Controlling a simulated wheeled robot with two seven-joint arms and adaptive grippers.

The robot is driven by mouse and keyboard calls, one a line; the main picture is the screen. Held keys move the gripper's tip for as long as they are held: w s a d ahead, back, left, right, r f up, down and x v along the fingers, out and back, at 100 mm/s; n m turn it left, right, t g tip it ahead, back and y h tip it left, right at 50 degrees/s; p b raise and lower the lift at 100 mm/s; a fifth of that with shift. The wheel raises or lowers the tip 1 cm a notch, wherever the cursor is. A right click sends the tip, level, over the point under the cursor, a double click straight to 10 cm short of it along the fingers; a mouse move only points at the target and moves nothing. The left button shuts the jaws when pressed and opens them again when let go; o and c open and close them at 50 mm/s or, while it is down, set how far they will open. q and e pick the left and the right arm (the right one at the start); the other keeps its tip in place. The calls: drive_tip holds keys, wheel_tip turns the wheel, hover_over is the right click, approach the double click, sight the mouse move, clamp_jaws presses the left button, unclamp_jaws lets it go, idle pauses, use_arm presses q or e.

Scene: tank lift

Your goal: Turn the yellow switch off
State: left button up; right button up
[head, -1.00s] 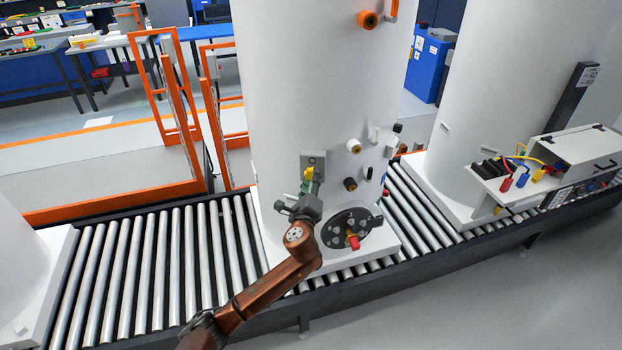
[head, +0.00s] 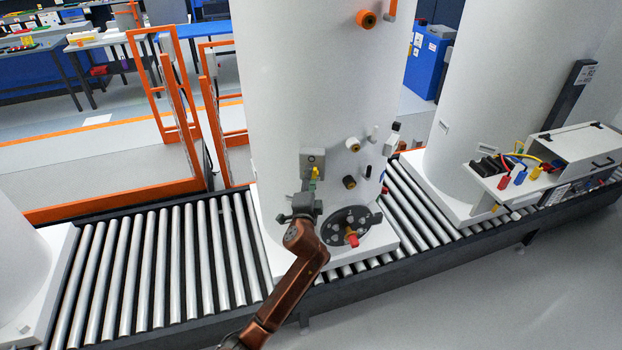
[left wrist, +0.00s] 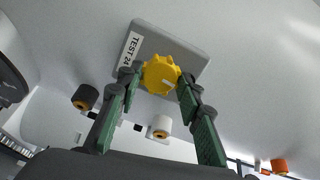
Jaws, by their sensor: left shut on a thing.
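The yellow switch (left wrist: 161,75) is a ridged round knob on a grey box (left wrist: 186,50) with a white label, fixed to the large white tank (head: 320,90). In the left wrist view a white mark shows on the knob's face. My left gripper (left wrist: 158,85) has its green-padded fingers on both sides of the knob and is shut on it. In the head view the gripper (head: 308,190) is just below the grey box (head: 313,160), and a little of the yellow switch (head: 314,173) shows above it. My right gripper is in neither view.
Below the box, a dark round flange (head: 335,228) with a red-tipped fitting (head: 352,238) lies at the tank's foot. Dark and orange ports stick out of the tank on the right. A roller conveyor (head: 165,255) runs underneath. An open white case (head: 560,155) stands at right.

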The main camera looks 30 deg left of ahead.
use_arm(q)
drive_tip(key=shift+n, duration=0.6)
drive_tip(key=shift+f, duration=0.1)
drive_tip(key=o, duration=1.2)
drive_tip(key=shift+c, duration=0.2)
drive_tip(key=shift+s, duration=0.15)
drive_tip(key=v, duration=1.1)
drive_tip(key=shift+s+d, duration=0.2)
drive_tip(key=shift+s, duration=0.15)
